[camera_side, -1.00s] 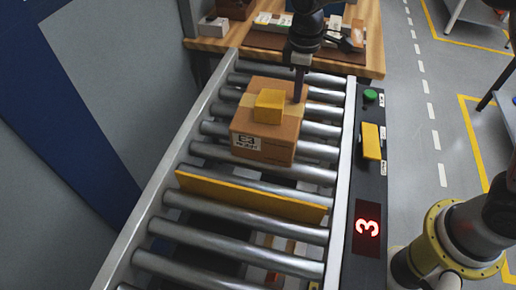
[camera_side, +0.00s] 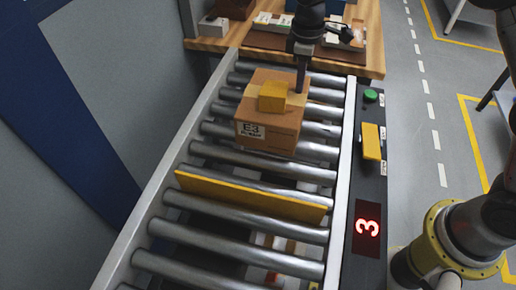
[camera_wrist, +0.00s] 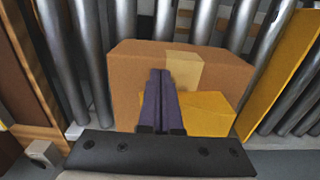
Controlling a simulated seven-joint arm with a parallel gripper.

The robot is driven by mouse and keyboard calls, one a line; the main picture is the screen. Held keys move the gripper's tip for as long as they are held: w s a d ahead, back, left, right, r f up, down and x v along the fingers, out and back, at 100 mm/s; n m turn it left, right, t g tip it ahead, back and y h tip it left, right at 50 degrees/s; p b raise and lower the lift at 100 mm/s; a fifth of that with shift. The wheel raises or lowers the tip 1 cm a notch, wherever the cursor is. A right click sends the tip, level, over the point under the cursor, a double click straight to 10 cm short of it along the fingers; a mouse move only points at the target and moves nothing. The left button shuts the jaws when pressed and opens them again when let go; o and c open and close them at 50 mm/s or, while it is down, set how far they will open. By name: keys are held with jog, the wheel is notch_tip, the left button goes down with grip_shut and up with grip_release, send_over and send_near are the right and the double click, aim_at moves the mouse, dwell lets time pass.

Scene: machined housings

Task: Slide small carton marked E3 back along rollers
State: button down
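The small brown carton marked E3 (camera_side: 268,133) sits upright on the rollers; it also fills the middle of the wrist view (camera_wrist: 130,65). A small yellow block (camera_side: 272,96) rests on its top and shows beside my fingers in the wrist view (camera_wrist: 205,113). My gripper (camera_side: 301,88) points down at the carton's far right top area, beside the block. In the wrist view its two dark fingers (camera_wrist: 161,95) are together, with nothing seen between them. The fingertips look to be at the carton's top; exact contact is not clear.
A yellow bar (camera_side: 250,198) lies across the roller conveyor (camera_side: 225,240) on the near side of the carton. A side panel has a green button (camera_side: 371,96), a yellow part (camera_side: 371,142) and a red 3 display (camera_side: 367,228). A wooden table (camera_side: 365,60) with boxes stands at the far end.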

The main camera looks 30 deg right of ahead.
jog(key=shift+w+d, duration=3.3)
jog(key=shift+w, duration=0.05)
notch_tip(320, 180, up, 7)
dwell(0.5)
jog(key=s+d+r+t, duration=0.2)
jog(key=s+r, duration=0.4)
jog(key=r, duration=0.6)
jog(key=s+d+r+m+t, duration=0.1)
jog(key=s+r, duration=0.2)
jog(key=s, duration=0.4)
jog(key=s+d+r+m+t, duration=0.1)
jog(key=s+r, duration=0.1)
jog(key=s, duration=0.4)
jog(key=s+f+m+t, duration=0.1)
jog(key=s+f+m, duration=0.25)
jog(key=s, duration=1.05)
jog(key=s+f+m, duration=0.3)
jog(key=s+f, duration=0.1)
jog(key=f, duration=0.5)
jog(key=shift+s+d+f+t, duration=0.2)
jog(key=shift+s+d+t, duration=0.05)
jog(key=shift+d+t, duration=0.1)
